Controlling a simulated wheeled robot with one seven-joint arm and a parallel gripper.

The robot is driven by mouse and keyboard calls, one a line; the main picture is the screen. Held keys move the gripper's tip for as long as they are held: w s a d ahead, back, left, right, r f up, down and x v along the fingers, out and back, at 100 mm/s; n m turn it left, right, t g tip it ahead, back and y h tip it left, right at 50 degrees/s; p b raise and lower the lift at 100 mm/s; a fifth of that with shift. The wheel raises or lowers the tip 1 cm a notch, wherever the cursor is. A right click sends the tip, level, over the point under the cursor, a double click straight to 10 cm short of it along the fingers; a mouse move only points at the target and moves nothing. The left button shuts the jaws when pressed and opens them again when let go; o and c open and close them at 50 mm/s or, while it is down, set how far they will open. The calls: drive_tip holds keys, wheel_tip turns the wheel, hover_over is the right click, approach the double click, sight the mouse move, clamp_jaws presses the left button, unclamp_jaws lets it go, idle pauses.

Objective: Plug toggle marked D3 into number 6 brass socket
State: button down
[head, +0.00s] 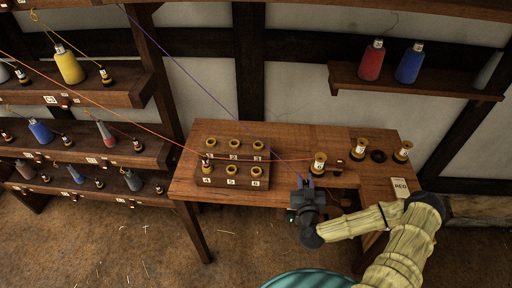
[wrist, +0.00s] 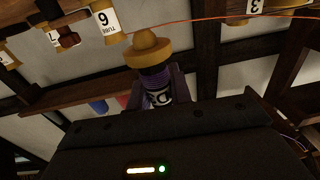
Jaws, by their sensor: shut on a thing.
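My gripper (head: 306,184) is shut on a toggle, held above the table's front edge, right of the socket block. In the wrist view the toggle (wrist: 158,86) has a brass-coloured end, purple thread and a white label that seems to read D3, upside down. A purple line runs from the upper left down to my gripper. The wooden socket block (head: 232,183) has two rows of brass rings with number tags. The number 6 socket (head: 256,171) is the right ring of the front row, apparently empty. My gripper is apart from it.
More spools (head: 402,151) stand to the right. Shelves with cones (head: 66,65) stand at left.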

drive_tip(key=w+a+r+n+y+b, duration=0.1)
drive_tip(key=w+a+r+b, duration=0.2)
drive_tip(key=a, duration=0.6)
drive_tip(key=w+a+r+n+y+b, duration=0.1)
drive_tip(key=w+a+r+y+b, duration=0.1)
drive_tip(key=w+a+r, duration=0.3)
drive_tip(key=a+b, duration=0.1)
drive_tip(key=a, duration=0.2)
drive_tip(key=shift+a, duration=0.35)
drive_tip(key=shift+w+f, duration=0.1)
drive_tip(key=shift+w+d+f+b, duration=0.1)
drive_tip(key=shift+w+f+b, duration=0.05)
drive_tip(key=shift+f+b, duration=1.05)
drive_tip(key=shift+d+f, duration=0.1)
drive_tip(key=shift+f, duration=0.35)
drive_tip(key=shift+s+a+f+b, duration=0.1)
drive_tip(key=shift+a+f+b, duration=0.1)
drive_tip(key=shift+f+b, duration=0.35)
drive_tip(key=shift+s+a+f+b, duration=0.1)
drive_tip(key=shift+a+f+b, duration=0.15)
drive_tip(key=shift+f, duration=0.4)
drive_tip(key=shift+d, duration=0.15)
